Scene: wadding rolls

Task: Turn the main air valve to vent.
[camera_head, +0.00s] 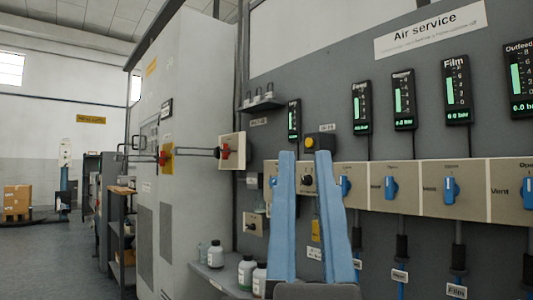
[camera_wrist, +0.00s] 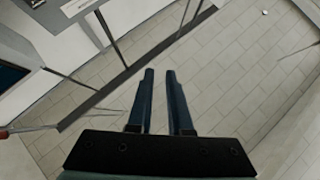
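A row of valves with blue handles runs along a beige strip under the "Air service" sign (camera_head: 428,28). The clearer ones are a right valve (camera_head: 451,190), a middle valve (camera_head: 391,187) and a valve (camera_head: 345,187) beside my right finger; "Vent" is printed at the left of the right-hand plates. Another blue handle (camera_head: 272,182) shows just left of my left finger. I cannot read which valve is the main one. My gripper (camera_head: 306,154) points up in front of the panel, fingers apart and empty. The wrist view shows the fingers (camera_wrist: 159,73) apart over a tiled floor.
A black knob (camera_head: 307,181) and a yellow box with a dark button (camera_head: 320,143) show between and beside my fingers. Bottles (camera_head: 246,272) stand on a low ledge. A red-handled switch (camera_head: 226,151) projects near the grey cabinet (camera_head: 190,100). Open floor (camera_head: 60,265) lies at left.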

